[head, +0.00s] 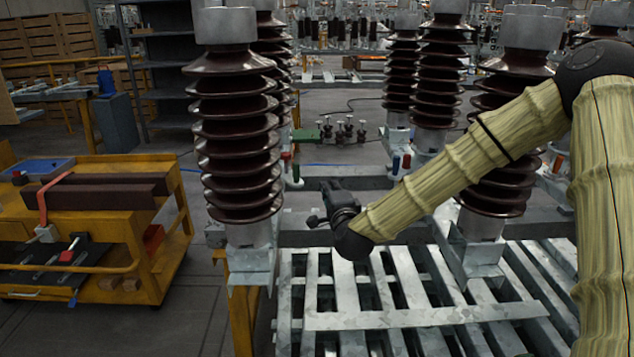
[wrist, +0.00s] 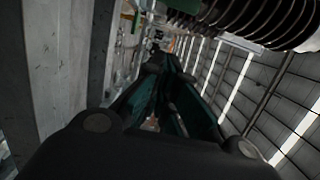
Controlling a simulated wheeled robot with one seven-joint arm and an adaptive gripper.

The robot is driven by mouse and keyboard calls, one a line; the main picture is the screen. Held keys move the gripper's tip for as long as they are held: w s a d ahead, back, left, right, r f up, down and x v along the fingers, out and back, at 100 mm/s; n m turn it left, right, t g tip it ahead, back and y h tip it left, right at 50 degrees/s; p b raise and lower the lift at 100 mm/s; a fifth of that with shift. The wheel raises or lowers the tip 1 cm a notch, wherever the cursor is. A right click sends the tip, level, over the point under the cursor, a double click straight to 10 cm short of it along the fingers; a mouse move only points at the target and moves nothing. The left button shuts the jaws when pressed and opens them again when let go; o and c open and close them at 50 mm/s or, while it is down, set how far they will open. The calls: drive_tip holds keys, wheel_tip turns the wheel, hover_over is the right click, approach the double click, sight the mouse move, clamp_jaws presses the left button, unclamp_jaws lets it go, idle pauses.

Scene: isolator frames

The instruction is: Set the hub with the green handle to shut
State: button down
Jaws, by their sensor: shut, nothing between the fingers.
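My gripper (head: 327,192) is at the end of the sleeved arm, in front of the frame's cross beam and right of the left insulator. In the wrist view its dark fingers (wrist: 157,66) come together, with nothing seen held between them. A small green handle (head: 296,173) appears to stand beside a red one (head: 286,156), just right of the left insulator and farther back than my gripper. The hub under the green handle cannot be made out, nor can its setting. In the wrist view, small green patches lie beyond the fingertips, too blurred to identify.
Ribbed brown insulators (head: 236,150) stand left and right of my arm on a galvanised frame (head: 400,320). Blue (head: 395,166) and red (head: 406,162) handles show near the middle. A yellow cart (head: 130,287) stands at the left. Open floor lies between cart and frame.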

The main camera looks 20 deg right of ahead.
sight(299, 174)
drive_tip(key=w+a, duration=0.2)
drive_tip(key=w, duration=0.6)
drive_tip(key=shift+w+a, duration=0.3)
drive_tip(key=shift+w, duration=0.1)
idle(0.4)
drive_tip(key=a, duration=0.1)
drive_tip(key=s+a, duration=0.1)
drive_tip(key=a, duration=0.1)
drive_tip(key=shift+a, duration=0.25)
drive_tip(key=shift+d, duration=0.1)
